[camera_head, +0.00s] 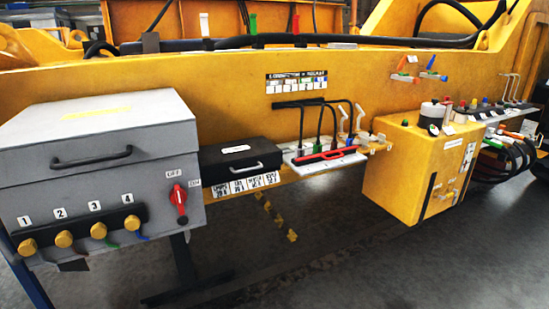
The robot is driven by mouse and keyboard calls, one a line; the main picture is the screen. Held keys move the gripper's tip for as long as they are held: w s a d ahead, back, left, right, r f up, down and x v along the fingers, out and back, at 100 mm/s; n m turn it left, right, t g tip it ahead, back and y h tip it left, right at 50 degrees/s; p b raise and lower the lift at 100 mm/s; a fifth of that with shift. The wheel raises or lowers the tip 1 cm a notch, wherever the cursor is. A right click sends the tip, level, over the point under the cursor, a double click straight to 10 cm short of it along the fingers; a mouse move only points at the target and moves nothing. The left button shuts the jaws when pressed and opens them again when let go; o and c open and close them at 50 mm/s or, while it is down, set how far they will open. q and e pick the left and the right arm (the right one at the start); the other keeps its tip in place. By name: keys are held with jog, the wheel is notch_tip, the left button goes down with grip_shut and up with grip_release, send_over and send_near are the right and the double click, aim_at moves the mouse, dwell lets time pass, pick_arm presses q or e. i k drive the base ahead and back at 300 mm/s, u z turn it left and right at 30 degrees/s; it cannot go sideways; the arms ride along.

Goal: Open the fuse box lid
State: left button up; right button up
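A small black box (238,162) with a flat lid, a white label on top and a front handle (249,168) is fixed to the yellow frame; its lid looks shut. A strip of white labels (245,185) hangs below it; it appears to be the fuse box, but the print is too small to be sure. To its left is a larger grey box (60,185) with a shut sloping lid (85,125) and a dark bar handle (92,158). Neither of my grippers shows in the view.
A red rotary switch (179,200) and several yellow knobs (98,230) stick out from the grey box's front. Right of the black box is a white tray (320,162) with cables and a red bar. A yellow cabinet (405,170) juts out farther right. The floor below is open.

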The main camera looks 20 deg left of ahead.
aim_at(218, 153)
jog(key=u, duration=0.65)
jog(key=i, duration=1.15)
jog(key=u, duration=0.9)
